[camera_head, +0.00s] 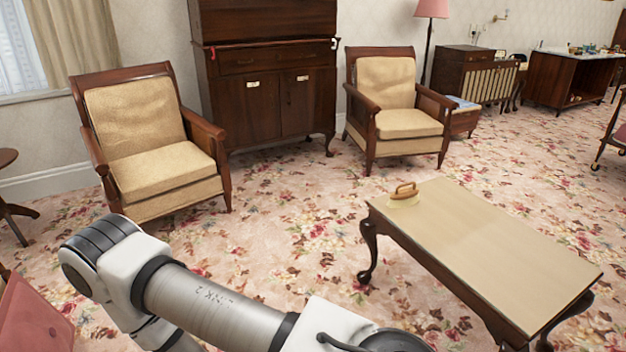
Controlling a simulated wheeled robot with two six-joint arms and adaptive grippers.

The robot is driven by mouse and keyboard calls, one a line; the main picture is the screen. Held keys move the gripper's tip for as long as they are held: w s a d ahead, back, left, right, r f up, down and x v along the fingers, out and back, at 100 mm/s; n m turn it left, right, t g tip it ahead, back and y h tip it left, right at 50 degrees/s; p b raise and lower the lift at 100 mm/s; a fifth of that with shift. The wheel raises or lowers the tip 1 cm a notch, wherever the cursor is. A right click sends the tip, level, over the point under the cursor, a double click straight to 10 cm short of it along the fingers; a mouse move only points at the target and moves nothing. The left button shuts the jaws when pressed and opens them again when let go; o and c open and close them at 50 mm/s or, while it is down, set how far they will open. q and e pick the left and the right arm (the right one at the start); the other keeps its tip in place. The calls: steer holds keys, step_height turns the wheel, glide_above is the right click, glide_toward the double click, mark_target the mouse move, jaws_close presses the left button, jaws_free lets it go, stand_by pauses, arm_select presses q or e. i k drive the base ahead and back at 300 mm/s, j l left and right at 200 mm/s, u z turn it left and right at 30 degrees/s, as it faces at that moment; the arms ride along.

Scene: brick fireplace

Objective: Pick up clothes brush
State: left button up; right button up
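A small tan brush-like object with a brown looped handle, apparently the clothes brush (404,195), lies on the far left corner of the low coffee table (500,245). Nothing touches it besides the table top. A white and grey link of my arm crosses the lower left of the view, well short of the table. Neither of my grippers shows in the head view.
Two armchairs, one at left (150,150) and one at centre (395,110), flank a dark wooden cabinet (265,90). A reddish piece of furniture (30,318) is at the lower left. The floral carpet (300,230) left of the coffee table is clear.

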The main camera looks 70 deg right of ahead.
mark_target(406, 197)
steer(key=z, duration=2.8)
